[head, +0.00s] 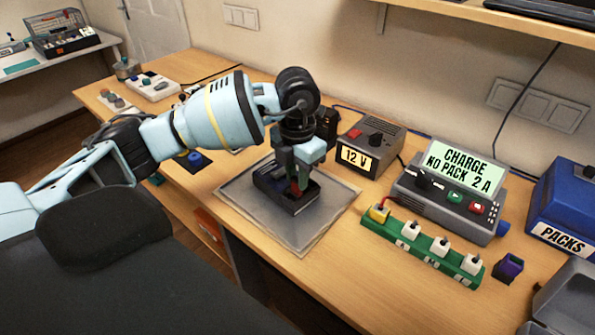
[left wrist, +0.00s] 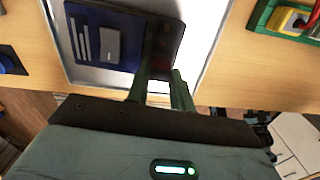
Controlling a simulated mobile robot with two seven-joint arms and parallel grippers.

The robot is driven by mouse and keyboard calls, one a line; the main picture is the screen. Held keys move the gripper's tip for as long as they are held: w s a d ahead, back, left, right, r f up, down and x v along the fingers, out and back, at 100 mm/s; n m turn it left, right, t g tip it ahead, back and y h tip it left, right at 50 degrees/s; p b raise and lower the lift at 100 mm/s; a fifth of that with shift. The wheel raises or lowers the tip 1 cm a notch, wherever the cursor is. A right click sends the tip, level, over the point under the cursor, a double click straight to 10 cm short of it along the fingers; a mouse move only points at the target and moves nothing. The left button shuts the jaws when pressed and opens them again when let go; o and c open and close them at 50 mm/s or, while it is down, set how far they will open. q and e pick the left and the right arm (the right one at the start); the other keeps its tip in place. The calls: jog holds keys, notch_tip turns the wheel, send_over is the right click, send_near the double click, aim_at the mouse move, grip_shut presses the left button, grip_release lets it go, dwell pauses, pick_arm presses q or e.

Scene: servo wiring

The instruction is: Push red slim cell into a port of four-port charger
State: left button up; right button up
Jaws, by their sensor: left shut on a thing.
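My left gripper (head: 297,178) points down over a dark blue box (head: 272,187) on a grey mat. It is shut on a small red piece (head: 295,188), which looks like the red slim cell. The cell is mostly hidden by the fingers, and its lower end is at the box's top; I cannot tell whether it is inside a port. In the left wrist view the fingers (left wrist: 164,80) reach the right part of the box (left wrist: 88,50), which has white lines and a grey block. Dark reddish spots show there. I take this box for the four-port charger; its ports are not clear.
The grey mat (head: 240,222) lies on the wooden bench. A 12 V unit (head: 368,150) stands behind it. To the right are a green strip (head: 425,247) with white and yellow plugs, a "CHARGE NO PACK" unit (head: 440,205), a small purple holder (head: 508,267) and a blue PACKS bin (head: 565,215).

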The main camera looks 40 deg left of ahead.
pick_arm(q)
jog(key=o, duration=1)
jog(key=shift+o, duration=0.2)
jog(key=shift+r, duration=3.85)
